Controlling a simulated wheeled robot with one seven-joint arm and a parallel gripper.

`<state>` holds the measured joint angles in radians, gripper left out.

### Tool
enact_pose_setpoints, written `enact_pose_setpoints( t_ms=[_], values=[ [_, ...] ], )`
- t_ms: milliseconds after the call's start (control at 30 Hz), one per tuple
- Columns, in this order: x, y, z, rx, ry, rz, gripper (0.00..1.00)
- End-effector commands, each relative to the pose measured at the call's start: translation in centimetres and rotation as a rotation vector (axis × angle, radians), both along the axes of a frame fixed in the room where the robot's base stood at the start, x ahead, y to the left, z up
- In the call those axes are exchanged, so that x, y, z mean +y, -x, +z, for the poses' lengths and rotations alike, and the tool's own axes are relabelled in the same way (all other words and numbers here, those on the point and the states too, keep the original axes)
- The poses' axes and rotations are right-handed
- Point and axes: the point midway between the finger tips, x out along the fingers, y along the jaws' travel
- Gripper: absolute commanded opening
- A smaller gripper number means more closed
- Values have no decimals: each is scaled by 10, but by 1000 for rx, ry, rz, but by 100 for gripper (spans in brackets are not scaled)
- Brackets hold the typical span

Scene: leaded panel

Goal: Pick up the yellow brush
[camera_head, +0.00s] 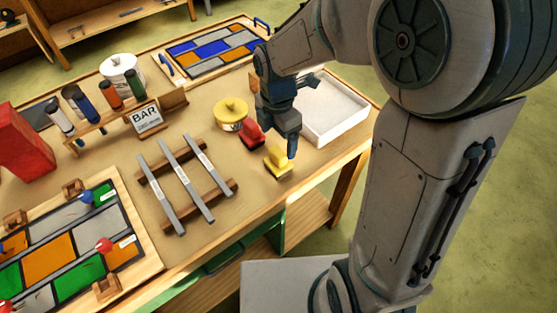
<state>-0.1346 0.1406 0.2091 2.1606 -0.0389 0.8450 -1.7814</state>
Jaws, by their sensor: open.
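The yellow brush (278,163) sits on the wooden table near its front edge, with a pale yellow lower part and a raised yellow top. My gripper (291,150) points down just above and slightly right of it in the head view. The gripper is open, and its fingers partly overlap the brush's top in the picture. I cannot tell whether they touch it. A red object (251,134) stands behind the brush, close to my gripper. The brush's far side is partly hidden.
A yellow-lidded pot (231,113) stands behind left. A white tray (345,118) lies right of my gripper. Metal bars (185,180) rest on wooden strips to the left. A leaded panel (70,247) lies front left, a bottle rack (100,122) behind it. Bare table surrounds the brush's left.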

Motion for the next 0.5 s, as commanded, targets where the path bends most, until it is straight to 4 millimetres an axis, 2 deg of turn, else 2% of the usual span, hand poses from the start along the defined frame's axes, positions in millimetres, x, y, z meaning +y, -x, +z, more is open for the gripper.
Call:
enact_pose_setpoints(
  t_ms=[33, 133, 367, 500],
  values=[
    [0, 1, -11, 5, 1, 0, 84],
    [0, 1, -26, 3, 1, -1, 84],
    [0, 1, -42, 1, 1, -2, 84],
    [1, 2, -59, 5, 1, -1, 84]
  ],
)
